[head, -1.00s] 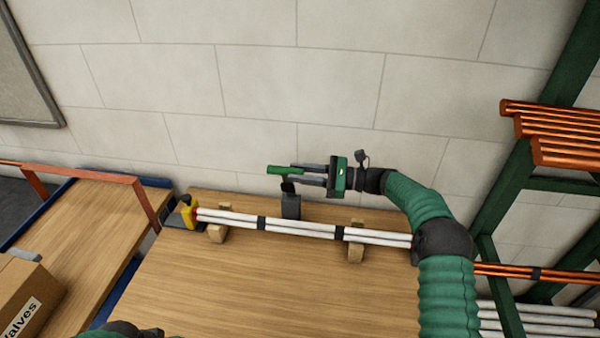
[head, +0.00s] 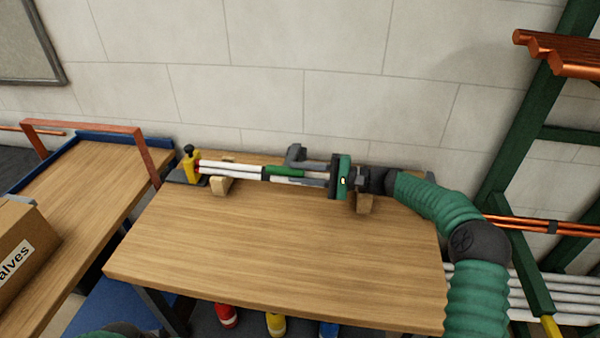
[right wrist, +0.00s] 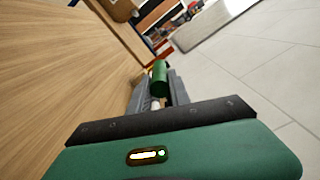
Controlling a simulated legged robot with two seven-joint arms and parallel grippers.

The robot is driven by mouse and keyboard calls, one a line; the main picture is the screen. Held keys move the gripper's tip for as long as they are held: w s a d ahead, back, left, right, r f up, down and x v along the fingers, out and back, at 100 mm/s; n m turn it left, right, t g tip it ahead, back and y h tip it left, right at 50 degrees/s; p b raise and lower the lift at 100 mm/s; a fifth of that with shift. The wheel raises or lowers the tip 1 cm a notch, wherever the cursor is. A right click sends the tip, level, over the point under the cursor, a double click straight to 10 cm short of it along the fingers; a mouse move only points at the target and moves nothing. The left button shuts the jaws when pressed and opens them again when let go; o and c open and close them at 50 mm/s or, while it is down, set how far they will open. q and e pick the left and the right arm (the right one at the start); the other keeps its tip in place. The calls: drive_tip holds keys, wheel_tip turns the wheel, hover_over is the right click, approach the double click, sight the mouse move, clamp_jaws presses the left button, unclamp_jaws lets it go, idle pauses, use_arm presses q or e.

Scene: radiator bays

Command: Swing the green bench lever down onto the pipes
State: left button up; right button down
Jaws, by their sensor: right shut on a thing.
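The green lever handle (head: 284,171) lies low, level with the bundled white pipes (head: 232,168), at the back of the wooden bench. Its dark grey mount (head: 295,154) stands just behind the pipes. My right gripper (head: 304,176) reaches in from the right and is shut on the green handle. The right wrist view shows the handle (right wrist: 159,78) between the two grey fingers. Whether the lever touches the pipes is hard to tell, since the fingers cover that spot. My left gripper is out of view.
A yellow stop (head: 191,166) stands at the pipes' left end. Wooden blocks (head: 221,186) hold the pipes. The bench top (head: 280,240) is clear in front. A wall is close behind. A rack with copper pipes (head: 560,60) stands right, a cardboard box (head: 20,250) left.

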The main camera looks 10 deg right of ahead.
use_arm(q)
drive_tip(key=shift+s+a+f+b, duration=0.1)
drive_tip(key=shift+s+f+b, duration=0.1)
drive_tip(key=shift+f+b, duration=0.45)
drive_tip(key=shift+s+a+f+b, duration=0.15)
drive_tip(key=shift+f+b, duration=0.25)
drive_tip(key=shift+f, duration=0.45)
use_arm(e)
drive_tip(key=shift+s+f+n, duration=0.15)
drive_tip(key=shift+f+n, duration=0.15)
drive_tip(key=shift+f, duration=0.7)
drive_tip(key=shift+s+f+n, duration=0.1)
drive_tip(key=shift+f+n, duration=0.2)
drive_tip(key=shift+f, duration=0.8)
drive_tip(key=c, duration=1.2)
unclamp_jaws()
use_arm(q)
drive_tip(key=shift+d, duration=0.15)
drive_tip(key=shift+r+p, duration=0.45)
use_arm(e)
drive_tip(key=v, duration=0.7)
drive_tip(key=shift+d, duration=0.35)
